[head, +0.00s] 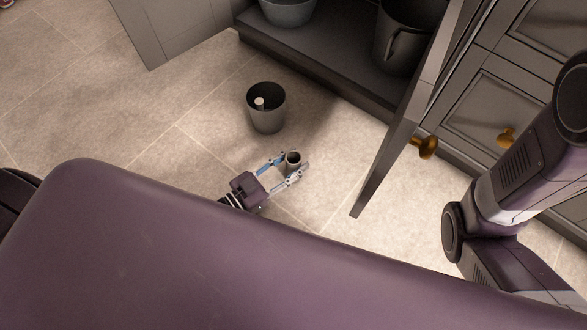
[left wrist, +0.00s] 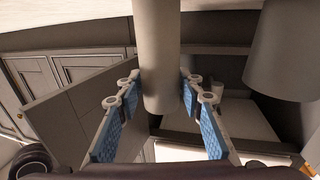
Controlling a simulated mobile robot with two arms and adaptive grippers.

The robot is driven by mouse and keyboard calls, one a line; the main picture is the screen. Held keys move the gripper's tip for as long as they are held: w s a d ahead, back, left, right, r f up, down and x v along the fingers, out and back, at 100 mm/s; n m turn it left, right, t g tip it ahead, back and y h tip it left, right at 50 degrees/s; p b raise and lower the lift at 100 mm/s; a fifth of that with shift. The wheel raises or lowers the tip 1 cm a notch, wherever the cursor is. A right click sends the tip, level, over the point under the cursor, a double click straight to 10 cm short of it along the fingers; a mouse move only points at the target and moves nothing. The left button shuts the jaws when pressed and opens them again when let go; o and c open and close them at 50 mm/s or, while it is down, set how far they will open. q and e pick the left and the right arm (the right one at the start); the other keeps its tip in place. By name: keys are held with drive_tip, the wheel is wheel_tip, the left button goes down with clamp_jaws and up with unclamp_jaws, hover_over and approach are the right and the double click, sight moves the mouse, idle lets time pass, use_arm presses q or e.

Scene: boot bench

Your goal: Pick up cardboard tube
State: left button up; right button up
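The cardboard tube (head: 293,160) is a grey, hollow cylinder standing upright on the tiled floor, its dark open end facing up in the head view. My left gripper (head: 291,165) reaches around it, one finger on each side. In the left wrist view the tube (left wrist: 158,55) runs from the top edge down between the blue-padded fingers (left wrist: 160,90). Narrow gaps seem to show between tube and pads, so the gripper looks open around it. My right gripper is outside both views.
A grey bin (head: 266,112) with a pale cylindrical thing inside stands near the tube; it also shows in the left wrist view (left wrist: 285,55). An open cabinet door (head: 405,145) with a brass knob (head: 425,147) is to the right.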

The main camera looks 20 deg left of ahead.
use_arm(q)
drive_tip(key=b+x, duration=0.3)
drive_tip(key=x, duration=0.1)
drive_tip(key=shift+w+d+f+b, duration=0.1)
drive_tip(key=shift+w+f+b, duration=0.1)
drive_tip(key=shift+b, duration=0.1)
drive_tip(key=shift+w+d+r, duration=0.1)
drive_tip(key=shift+w+d, duration=0.2)
drive_tip(key=shift+w, duration=0.15)
drive_tip(key=shift+r, duration=0.1)
drive_tip(key=shift+c, duration=0.4)
drive_tip(key=c, duration=0.6)
drive_tip(key=shift+c, duration=0.3)
